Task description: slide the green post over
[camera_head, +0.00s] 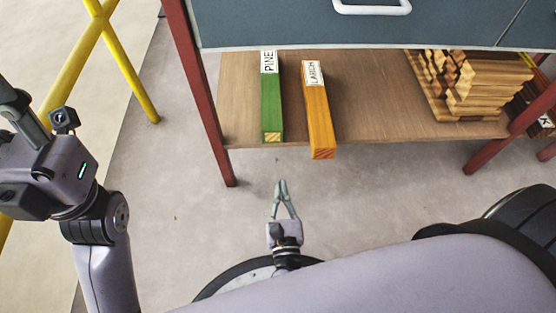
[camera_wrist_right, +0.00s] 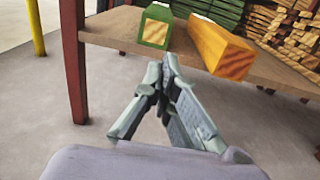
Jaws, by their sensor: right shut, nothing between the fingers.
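The green post (camera_head: 272,105), labelled PINE at its far end, lies lengthwise on the wooden shelf (camera_head: 370,110); its bare wood end faces me near the shelf's front edge. It also shows in the right wrist view (camera_wrist_right: 156,26). The orange post (camera_head: 318,110), labelled LARCH, lies to its right, its near end past the shelf edge. My right gripper (camera_head: 281,183) is shut and empty, in front of and apart from the green post; its fingers show in the right wrist view (camera_wrist_right: 160,75). My left gripper (camera_head: 10,100) is at the left edge, its fingertips cut off or unclear.
A stack of wooden pieces (camera_head: 485,85) stands on the shelf at the right. Red legs (camera_head: 205,100) hold the shelf, with a grey-blue cabinet (camera_head: 280,25) above it. A yellow railing (camera_head: 128,65) stands at the left.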

